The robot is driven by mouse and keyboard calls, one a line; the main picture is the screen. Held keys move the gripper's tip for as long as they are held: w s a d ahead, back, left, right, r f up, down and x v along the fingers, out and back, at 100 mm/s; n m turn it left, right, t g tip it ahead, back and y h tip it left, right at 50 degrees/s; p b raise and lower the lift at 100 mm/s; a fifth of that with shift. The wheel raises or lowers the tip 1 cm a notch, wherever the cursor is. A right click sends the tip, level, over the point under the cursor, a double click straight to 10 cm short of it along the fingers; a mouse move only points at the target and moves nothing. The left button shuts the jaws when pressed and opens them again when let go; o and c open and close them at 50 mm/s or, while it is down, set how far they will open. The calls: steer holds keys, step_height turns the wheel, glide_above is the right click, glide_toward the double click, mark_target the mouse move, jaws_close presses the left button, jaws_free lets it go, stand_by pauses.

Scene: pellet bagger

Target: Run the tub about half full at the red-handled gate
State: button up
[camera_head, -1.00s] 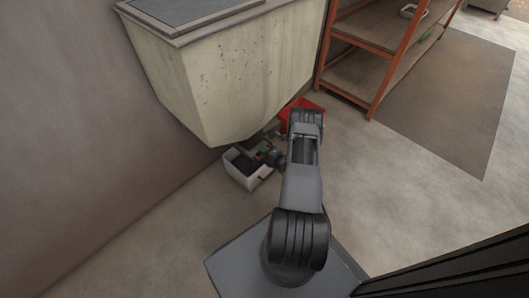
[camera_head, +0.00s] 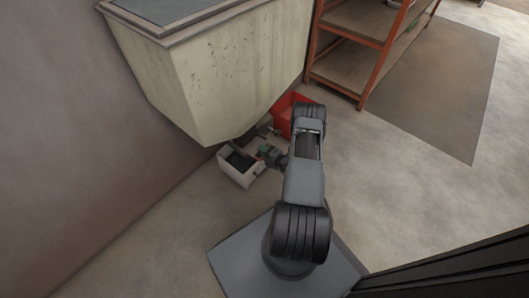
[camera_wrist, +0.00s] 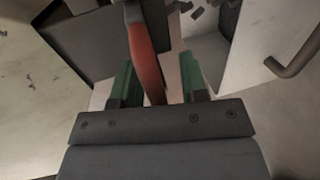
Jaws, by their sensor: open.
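The white tub (camera_head: 236,178) stands on the floor under the hopper, with dark pellets visible inside; the fill level is hard to judge. A pale wall with a bar handle, probably the tub (camera_wrist: 250,50), shows at the right in the wrist view, with dark pieces beside it. The red handle (camera_wrist: 143,50) runs down the middle of the wrist view, between the green fingertips of my open gripper (camera_wrist: 158,85). I cannot tell whether either finger touches it. In the head view my gripper (camera_head: 271,153) is beside the tub, below the hopper; the gate is mostly hidden there.
The cream hopper (camera_head: 215,75) hangs above the tub, close to my arm. A red bin (camera_head: 285,115) stands on the floor behind my arm. An orange-framed shelf (camera_head: 345,75) is at the back right. Open floor lies to the right.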

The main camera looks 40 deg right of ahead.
steer(key=p+v, duration=0.3)
steer(key=v, duration=1)
steer(key=shift+s+p, duration=0.35)
steer(key=shift+s, duration=0.05)
steer(key=shift+r, duration=0.1)
